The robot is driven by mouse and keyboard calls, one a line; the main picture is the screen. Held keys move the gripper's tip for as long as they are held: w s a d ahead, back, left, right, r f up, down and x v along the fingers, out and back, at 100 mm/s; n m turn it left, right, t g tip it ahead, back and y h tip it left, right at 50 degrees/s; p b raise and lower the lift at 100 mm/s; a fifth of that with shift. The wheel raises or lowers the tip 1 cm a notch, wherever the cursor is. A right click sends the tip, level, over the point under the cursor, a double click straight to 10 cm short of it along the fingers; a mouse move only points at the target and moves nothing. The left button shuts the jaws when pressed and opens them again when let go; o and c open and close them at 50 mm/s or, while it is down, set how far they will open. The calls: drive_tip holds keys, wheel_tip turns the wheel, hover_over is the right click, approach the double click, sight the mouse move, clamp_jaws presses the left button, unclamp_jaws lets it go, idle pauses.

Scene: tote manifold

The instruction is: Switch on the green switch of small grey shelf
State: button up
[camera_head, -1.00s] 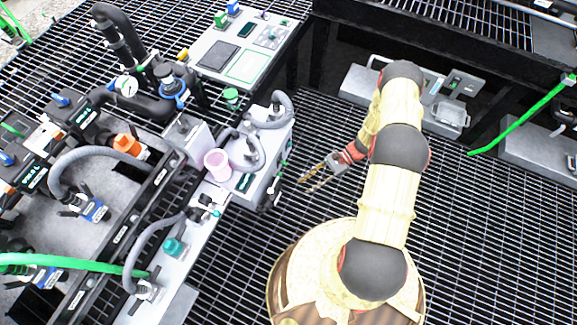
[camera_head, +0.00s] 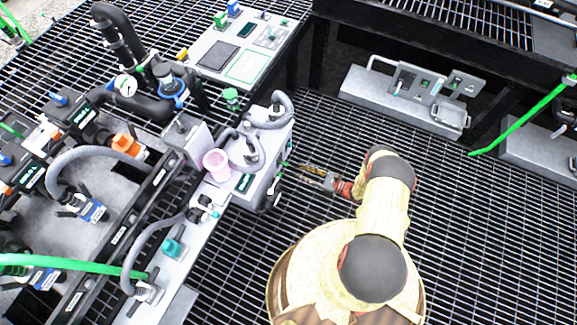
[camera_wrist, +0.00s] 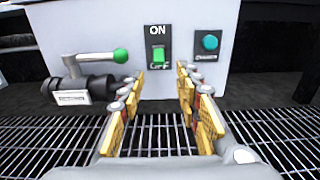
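The small grey shelf (camera_head: 248,187) stands left of my gripper in the head view, with hoses on top. Its front face (camera_wrist: 205,80) fills the upper wrist view. The green switch (camera_wrist: 159,52) sits mid-face on a black plate, with ON above it and what looks like OFF below it. I cannot tell which way the switch is set. My gripper (camera_wrist: 161,80) is open and empty. Its yellow fingers point at the face, left and right of and below the switch. In the head view my gripper (camera_head: 312,176) seems apart from the shelf; contact is unclear.
A lever valve with a green knob (camera_wrist: 121,56) sticks out left of the switch. A teal button (camera_wrist: 210,42) is at right. Open grating (camera_head: 480,230) lies to the right.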

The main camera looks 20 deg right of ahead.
sight(284, 163)
drive_tip(key=b+x, duration=0.1)
drive_tip(key=x, duration=0.6)
drive_tip(key=shift+w+a+r+b, duration=0.25)
drive_tip(key=shift+w+a+b, duration=0.05)
drive_tip(key=shift+a, duration=0.05)
drive_tip(key=c, duration=0.3)
clamp_jaws()
